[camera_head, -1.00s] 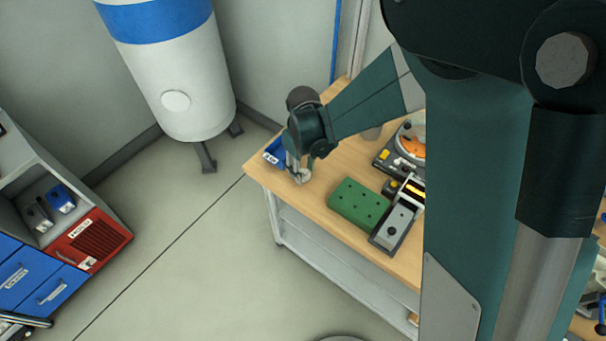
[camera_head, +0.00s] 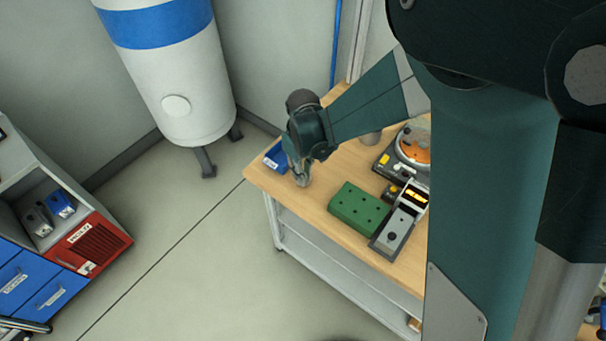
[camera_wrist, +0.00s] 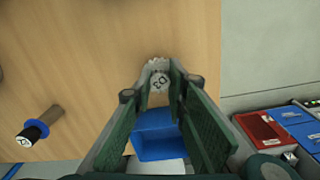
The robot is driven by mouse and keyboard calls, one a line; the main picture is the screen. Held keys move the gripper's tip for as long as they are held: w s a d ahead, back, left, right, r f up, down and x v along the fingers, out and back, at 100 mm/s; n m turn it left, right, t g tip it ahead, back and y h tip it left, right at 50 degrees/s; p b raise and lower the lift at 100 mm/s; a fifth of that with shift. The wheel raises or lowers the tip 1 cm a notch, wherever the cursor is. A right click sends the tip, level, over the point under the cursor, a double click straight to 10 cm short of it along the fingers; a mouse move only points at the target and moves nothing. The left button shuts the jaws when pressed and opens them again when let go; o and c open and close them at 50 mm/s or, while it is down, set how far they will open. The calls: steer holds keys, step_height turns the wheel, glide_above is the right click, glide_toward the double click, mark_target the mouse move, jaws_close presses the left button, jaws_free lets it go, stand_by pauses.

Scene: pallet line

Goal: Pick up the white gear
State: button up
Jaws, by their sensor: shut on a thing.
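The white gear (camera_wrist: 160,76) is a small toothed disc with dark markings on its face, seen in the wrist view between my fingertips. My gripper (camera_wrist: 161,88) is shut on it, with one finger on each side. In the head view my gripper (camera_head: 302,180) points down at the left end of the wooden table (camera_head: 320,205). The gear is too small there to make out clearly, and I cannot tell whether it touches the tabletop.
A blue bin (camera_head: 275,158) stands close beside my gripper; it also shows between my fingers in the wrist view (camera_wrist: 158,140). A green block with holes (camera_head: 358,207) and a grey device (camera_head: 393,232) stand to the right. A dark-handled peg (camera_wrist: 38,128) lies apart.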

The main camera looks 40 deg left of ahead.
step_height(320, 180, up, 9)
steer(key=shift+r, duration=0.15)
stand_by(0.4)
